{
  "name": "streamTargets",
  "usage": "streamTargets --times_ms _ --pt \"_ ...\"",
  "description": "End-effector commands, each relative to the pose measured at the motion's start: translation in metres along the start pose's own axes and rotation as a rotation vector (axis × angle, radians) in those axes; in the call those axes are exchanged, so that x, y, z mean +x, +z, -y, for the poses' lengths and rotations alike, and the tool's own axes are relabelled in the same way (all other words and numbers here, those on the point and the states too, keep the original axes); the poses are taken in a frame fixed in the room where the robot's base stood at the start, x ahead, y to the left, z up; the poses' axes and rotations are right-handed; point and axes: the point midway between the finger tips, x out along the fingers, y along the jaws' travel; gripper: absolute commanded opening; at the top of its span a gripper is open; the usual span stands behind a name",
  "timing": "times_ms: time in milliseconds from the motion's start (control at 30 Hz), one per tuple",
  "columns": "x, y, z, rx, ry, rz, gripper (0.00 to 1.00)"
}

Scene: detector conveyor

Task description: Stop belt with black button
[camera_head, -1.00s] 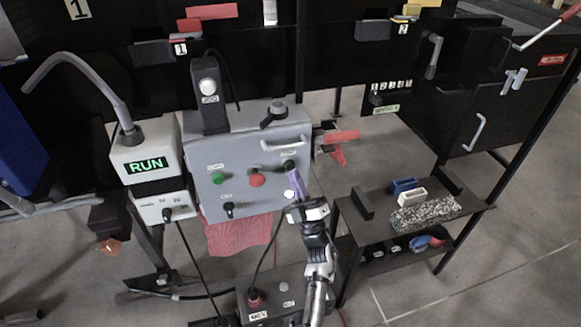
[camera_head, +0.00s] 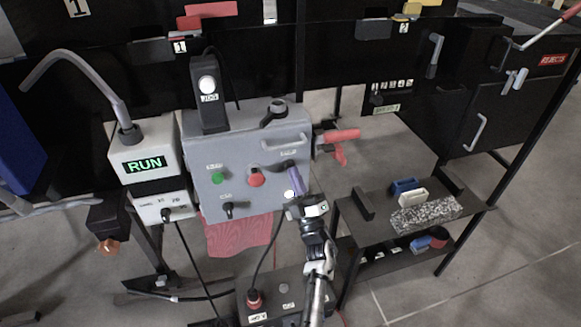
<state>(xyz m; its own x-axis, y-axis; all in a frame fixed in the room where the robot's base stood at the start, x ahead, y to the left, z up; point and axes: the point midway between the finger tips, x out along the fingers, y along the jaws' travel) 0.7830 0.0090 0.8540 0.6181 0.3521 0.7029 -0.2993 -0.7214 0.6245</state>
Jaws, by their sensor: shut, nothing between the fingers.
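A grey control box (camera_head: 203,196) carries a green button (camera_head: 218,179), a red button (camera_head: 256,179) and a black knob (camera_head: 229,209).
A red-handled clamp (camera_head: 341,136) sticks out right of the box. A side shelf (camera_head: 357,226) with blocks stands to the right. A low box with a red button (camera_head: 254,299) stands below, near my arm. Cables hang beneath the control box.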

Motion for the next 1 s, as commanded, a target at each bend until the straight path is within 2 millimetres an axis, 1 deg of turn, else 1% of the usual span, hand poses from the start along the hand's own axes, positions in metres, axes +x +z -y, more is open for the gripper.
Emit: streamTargets --times_ms 700,1000 --pt "0.0062 0.0040 0.0042 0.000 0.000 -0.001 0.00" --pt "0.0052 0.0033 0.0034 0.000 0.000 0.000 0.00"
